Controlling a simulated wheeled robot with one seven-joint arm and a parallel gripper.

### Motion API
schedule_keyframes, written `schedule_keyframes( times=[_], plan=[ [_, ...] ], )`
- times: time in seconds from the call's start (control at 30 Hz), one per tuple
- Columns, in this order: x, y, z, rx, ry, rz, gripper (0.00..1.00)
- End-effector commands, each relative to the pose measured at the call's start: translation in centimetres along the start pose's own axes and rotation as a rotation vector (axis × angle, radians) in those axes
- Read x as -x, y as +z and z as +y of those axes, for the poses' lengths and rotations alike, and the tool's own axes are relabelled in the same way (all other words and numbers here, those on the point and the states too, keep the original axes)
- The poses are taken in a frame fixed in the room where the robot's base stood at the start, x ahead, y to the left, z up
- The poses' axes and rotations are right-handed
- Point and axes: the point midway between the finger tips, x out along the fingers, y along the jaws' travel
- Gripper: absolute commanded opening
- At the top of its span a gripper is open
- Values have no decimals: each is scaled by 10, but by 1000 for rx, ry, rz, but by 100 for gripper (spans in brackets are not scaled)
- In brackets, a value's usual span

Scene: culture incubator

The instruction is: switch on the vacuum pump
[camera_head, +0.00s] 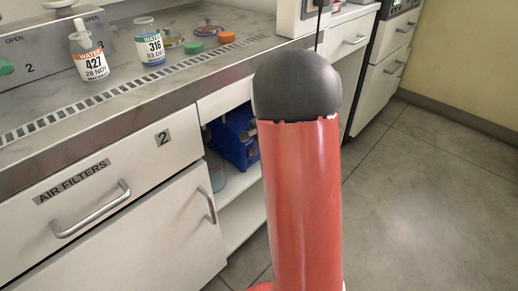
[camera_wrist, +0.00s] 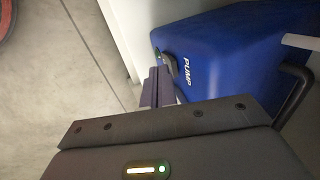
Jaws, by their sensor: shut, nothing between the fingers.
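The vacuum pump is a blue box (camera_wrist: 222,58) marked "PUMP" in the wrist view. In the head view the blue pump (camera_head: 228,140) sits in the open shelf space under the bench, partly hidden by my arm. A dark switch-like part (camera_wrist: 169,64) with a small green spot is on the pump's side edge. My gripper (camera_wrist: 158,78) is shut and empty, its fingertips right beside this part. I cannot tell whether they touch it. The switch's position is unclear. My gripper is hidden in the head view.
A white cabinet panel (camera_wrist: 122,30) stands close to the left of my fingers in the wrist view. A dark bar or handle (camera_wrist: 295,92) is on the pump's right. Labelled bottles (camera_head: 151,45) stand on the bench (camera_head: 110,103). The floor (camera_head: 430,180) at right is clear.

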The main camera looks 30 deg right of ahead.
Motion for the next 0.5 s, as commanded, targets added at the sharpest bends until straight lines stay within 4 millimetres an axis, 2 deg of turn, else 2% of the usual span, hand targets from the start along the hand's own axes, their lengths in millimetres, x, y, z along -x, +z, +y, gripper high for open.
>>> schedule_keyframes(
  times=[0.2, 0.5],
  plan=[
    [-1, 0, -9, -1, 0, 0, 0],
    [0, 0, -9, 0, -1, 0, 0]
  ],
)
